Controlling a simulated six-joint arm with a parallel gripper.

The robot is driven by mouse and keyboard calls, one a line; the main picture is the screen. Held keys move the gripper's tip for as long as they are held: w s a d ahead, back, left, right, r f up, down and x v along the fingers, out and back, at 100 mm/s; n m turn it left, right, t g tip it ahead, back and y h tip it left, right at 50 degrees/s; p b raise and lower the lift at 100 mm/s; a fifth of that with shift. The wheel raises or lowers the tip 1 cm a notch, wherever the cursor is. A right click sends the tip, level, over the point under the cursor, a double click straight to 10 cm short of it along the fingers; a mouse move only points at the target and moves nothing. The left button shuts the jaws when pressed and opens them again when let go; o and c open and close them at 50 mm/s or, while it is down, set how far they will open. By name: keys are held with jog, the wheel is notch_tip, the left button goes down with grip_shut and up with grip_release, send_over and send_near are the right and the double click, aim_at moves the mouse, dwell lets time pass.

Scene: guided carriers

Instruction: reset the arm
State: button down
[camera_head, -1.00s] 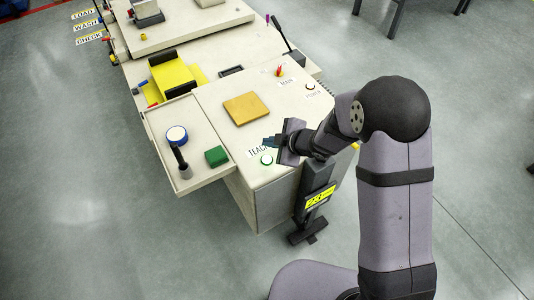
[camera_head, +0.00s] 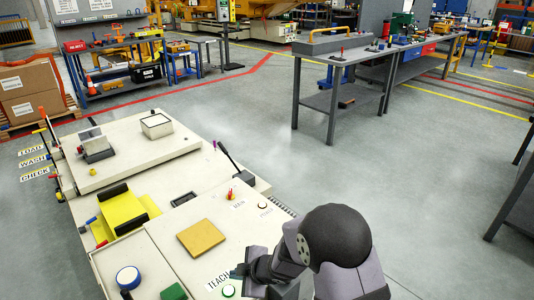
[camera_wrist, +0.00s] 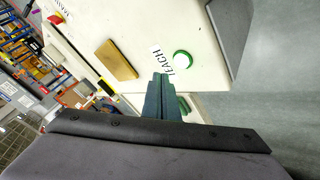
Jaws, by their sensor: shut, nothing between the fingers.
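My gripper (camera_head: 240,271) is at the near end of the cream console, close to the TEACH label (camera_head: 218,281). In the wrist view its two teal fingers (camera_wrist: 162,78) are together with nothing between them. The fingertips point at the console top near the white TEACH button with a green ring (camera_wrist: 182,59); whether they touch the surface I cannot tell. The same button (camera_head: 228,291) shows just below the gripper in the head view. My arm reaches in from the lower right.
On the console (camera_head: 160,258) are a tan pad (camera_head: 201,238), a red knob marked MAIN (camera_head: 231,195), a blue-and-white round piece (camera_head: 128,277), a green block (camera_head: 174,292) and a yellow carrier (camera_head: 122,213). A grey workbench (camera_head: 345,98) stands behind. Open floor lies to the right.

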jog(key=s+d+f+m+g+h, duration=0.1)
jog(key=s+d+f+m+h, duration=0.25)
jog(key=d, duration=0.35)
jog(key=s+d+f+m+g+h, duration=0.25)
jog(key=s+d+m, duration=0.2)
jog(key=d, duration=0.35)
jog(key=s+d+r+m+g+h, duration=0.1)
jog(key=s+d+r+m+g, duration=0.2)
jog(key=s, duration=0.4)
jog(key=s+d+r+m+g+h, duration=0.1)
jog(key=s+d+m+h, duration=0.1)
jog(key=s+d, duration=0.35)
jog(key=s+r+m+y, duration=0.2)
jog(key=s+r+m, duration=0.2)
jog(key=s+r, duration=0.2)
jog(key=w+d+r+m+t+p, duration=0.1)
jog(key=w+r+p, duration=0.1)
jog(key=r+p, duration=0.5)
jog(key=w+d+r+m+t+p, duration=0.1)
jog(key=w+d+r+p, duration=0.1)
jog(key=r+p, duration=0.5)
notch_tip(320, 180, up, 5)
jog(key=shift+f+y, duration=0.1)
jog(key=shift+y, duration=0.2)
jog(key=shift+t, duration=0.25)
